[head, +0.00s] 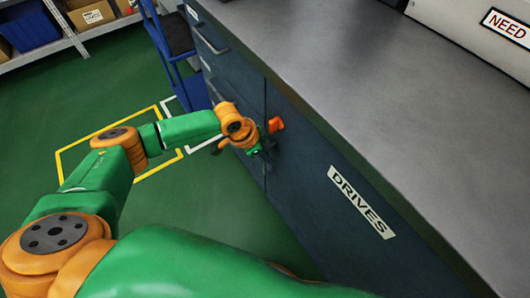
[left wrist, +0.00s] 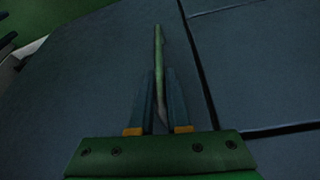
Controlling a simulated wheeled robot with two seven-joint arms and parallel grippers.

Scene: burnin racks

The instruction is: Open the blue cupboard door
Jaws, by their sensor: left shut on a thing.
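The dark blue cupboard door (head: 330,240) carries a white DRIVES label (head: 361,202) and stands under the grey worktop. My left gripper (head: 267,148) is at the door's edge beside the drawer fronts. In the left wrist view my left gripper (left wrist: 159,108) has its two fingers on either side of a thin upright handle (left wrist: 158,48) and is shut on it. The handle's upper end sticks out past the fingertips. The door face (left wrist: 90,75) fills the left of that view, with a narrow dark gap along its edge. My right gripper is not in view.
Drawer fronts (head: 213,62) lie beyond the door. A blue trolley (head: 185,75) stands past the cabinet's far end. A shelf with a blue bin (head: 28,27) is at the far left. Green floor with yellow marking (head: 90,139) is clear in front of the cupboard.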

